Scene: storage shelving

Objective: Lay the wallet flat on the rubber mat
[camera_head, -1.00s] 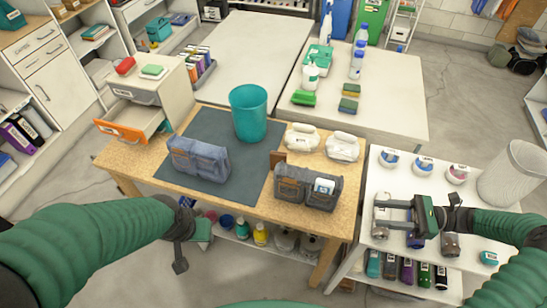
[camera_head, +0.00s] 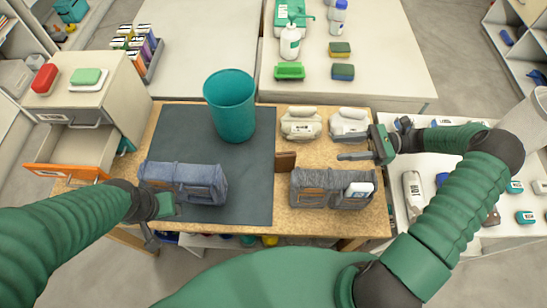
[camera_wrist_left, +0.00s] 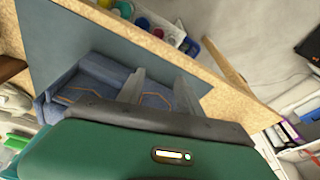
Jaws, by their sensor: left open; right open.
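A small brown block-like thing, probably the wallet (camera_head: 285,161), stands on the wooden table just right of the rubber mat (camera_head: 250,200). The mat is dark blue-grey and lies flat. My right gripper (camera_head: 343,148) is open and empty, its fingers pointing left, to the right of the brown thing and apart from it. My left gripper (camera_head: 168,212) is at the front edge of a blue denim holder (camera_head: 195,178) on the mat. In the left wrist view this gripper (camera_wrist_left: 160,80) is open, its fingers over or beside the denim (camera_wrist_left: 100,72); contact cannot be told.
A teal bin (camera_head: 230,105) stands on the back of the mat. A second denim holder (camera_head: 310,190) holding a white item stands right of the mat. Two white packs (camera_head: 301,123) sit behind it. An orange-fronted open drawer (camera_head: 65,172) is at the left. The mat's middle is bare.

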